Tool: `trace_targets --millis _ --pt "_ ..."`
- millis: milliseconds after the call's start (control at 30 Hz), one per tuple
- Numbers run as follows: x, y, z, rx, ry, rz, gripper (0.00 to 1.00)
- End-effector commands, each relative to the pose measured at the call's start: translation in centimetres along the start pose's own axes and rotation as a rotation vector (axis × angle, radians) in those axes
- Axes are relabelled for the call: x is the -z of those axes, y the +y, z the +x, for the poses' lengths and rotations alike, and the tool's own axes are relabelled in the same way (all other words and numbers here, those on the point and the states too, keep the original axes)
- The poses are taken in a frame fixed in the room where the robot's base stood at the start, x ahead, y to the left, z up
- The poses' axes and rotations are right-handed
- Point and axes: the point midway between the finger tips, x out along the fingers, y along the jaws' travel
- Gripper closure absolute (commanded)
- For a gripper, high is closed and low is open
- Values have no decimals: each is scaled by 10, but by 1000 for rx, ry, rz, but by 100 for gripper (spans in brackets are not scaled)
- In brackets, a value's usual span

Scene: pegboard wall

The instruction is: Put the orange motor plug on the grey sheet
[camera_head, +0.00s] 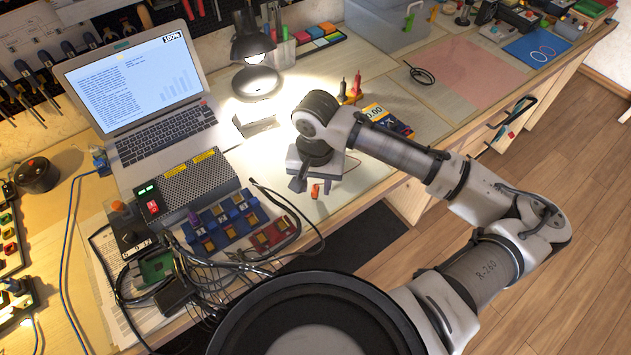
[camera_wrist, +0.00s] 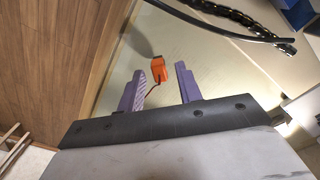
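The orange motor plug (camera_head: 315,191) lies on the pale work surface under my gripper (camera_head: 312,185), near the table's front edge. In the wrist view the plug (camera_wrist: 158,68) shows between and slightly beyond the two purple fingertips, with a dark lead running from its lower end towards the left finger. My gripper is open, with a clear gap between its fingers, and points down. It does not visibly hold the plug. A pale greyish sheet (camera_head: 425,112) lies to the right, beside the pink one; I cannot tell for sure that it is the grey sheet.
A lamp (camera_head: 254,50), a laptop (camera_head: 150,100) and a grey power box (camera_head: 188,182) stand to the left. Blue connector blocks (camera_head: 225,222) and tangled wires lie left of my gripper. The pink sheet (camera_head: 468,72) is mostly clear.

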Motion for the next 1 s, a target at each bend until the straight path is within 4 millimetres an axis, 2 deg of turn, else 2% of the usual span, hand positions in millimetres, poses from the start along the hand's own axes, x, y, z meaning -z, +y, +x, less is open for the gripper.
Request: trace_targets --millis 167,333,700,833,1000 --pt "0 0 -1 0 0 0 65" --pt "1 -1 -13 2 2 0 65" --pt "1 -1 -89 -1 2 -1 65" --pt "1 -1 -109 -2 1 1 65" --pt "0 0 -122 -2 0 1 65"
